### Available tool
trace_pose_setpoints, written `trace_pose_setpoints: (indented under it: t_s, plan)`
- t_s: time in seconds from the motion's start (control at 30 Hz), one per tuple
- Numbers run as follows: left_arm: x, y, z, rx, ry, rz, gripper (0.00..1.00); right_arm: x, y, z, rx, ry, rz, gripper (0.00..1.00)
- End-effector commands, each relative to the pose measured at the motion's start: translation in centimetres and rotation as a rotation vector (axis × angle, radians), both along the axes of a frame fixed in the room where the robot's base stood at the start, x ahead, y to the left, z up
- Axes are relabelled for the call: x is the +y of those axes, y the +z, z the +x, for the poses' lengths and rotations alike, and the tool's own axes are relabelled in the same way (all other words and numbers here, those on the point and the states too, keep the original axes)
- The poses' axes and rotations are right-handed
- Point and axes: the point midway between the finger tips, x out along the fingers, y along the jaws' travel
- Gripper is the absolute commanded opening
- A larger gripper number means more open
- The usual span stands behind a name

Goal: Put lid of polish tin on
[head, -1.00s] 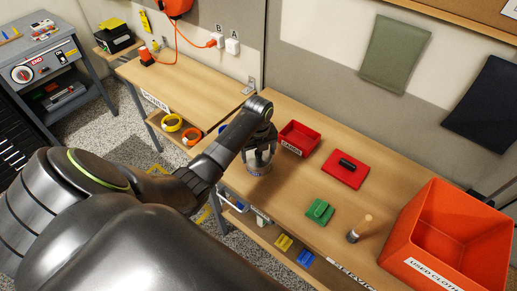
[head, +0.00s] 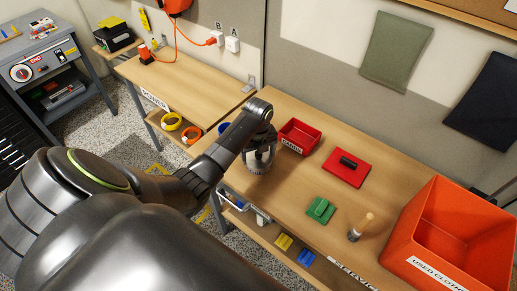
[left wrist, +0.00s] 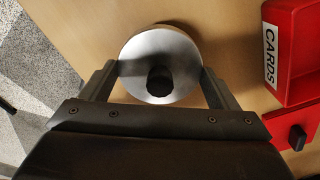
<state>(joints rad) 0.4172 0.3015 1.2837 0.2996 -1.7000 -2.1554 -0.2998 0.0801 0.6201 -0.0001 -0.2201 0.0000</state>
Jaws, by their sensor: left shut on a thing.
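A round silver lid with a black knob (left wrist: 180,52) is between the two fingers of my left gripper (left wrist: 160,82) in the left wrist view. The fingers touch or nearly touch its sides, and the gripper is shut on it. In the head view my left gripper (head: 260,158) points down over the near left part of the wooden bench. A pale round thing shows low between its fingers there. The tin itself cannot be made out apart from the lid, and I cannot tell whether the lid rests on it. My right gripper is not in view.
A red CARDS tray (head: 299,137) stands close to the right of my left gripper. A red pad with a black handle (head: 346,168), a green block (head: 320,210), a brush (head: 361,227) and a large orange bin (head: 448,240) lie further right. Bench (head: 290,185) between is clear.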

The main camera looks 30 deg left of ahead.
Motion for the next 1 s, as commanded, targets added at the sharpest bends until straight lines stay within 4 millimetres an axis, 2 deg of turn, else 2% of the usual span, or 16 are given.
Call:
trace_pose_setpoints:
  t_s: [0.17,0.2,0.33,0.67,0.83,1.0]
  plan:
    - [0.0,-0.1,0.0,0.000,0.000,0.000,0.60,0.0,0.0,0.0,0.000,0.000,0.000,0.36]
    - [0.0,-0.1,0.0,0.000,0.000,0.000,0.85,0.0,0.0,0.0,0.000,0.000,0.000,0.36]
    - [0.0,-0.1,0.0,0.000,0.000,0.000,1.00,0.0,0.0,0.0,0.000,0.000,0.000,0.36]
    - [0.0,0.5,0.1,-0.003,0.000,0.001,1.00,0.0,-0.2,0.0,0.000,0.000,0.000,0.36]
    - [0.1,2.9,0.1,-0.005,-0.001,0.002,1.00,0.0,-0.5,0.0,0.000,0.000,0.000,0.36]
    - [0.1,7.0,0.2,-0.008,-0.001,0.002,1.00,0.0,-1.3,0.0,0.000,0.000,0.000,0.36]
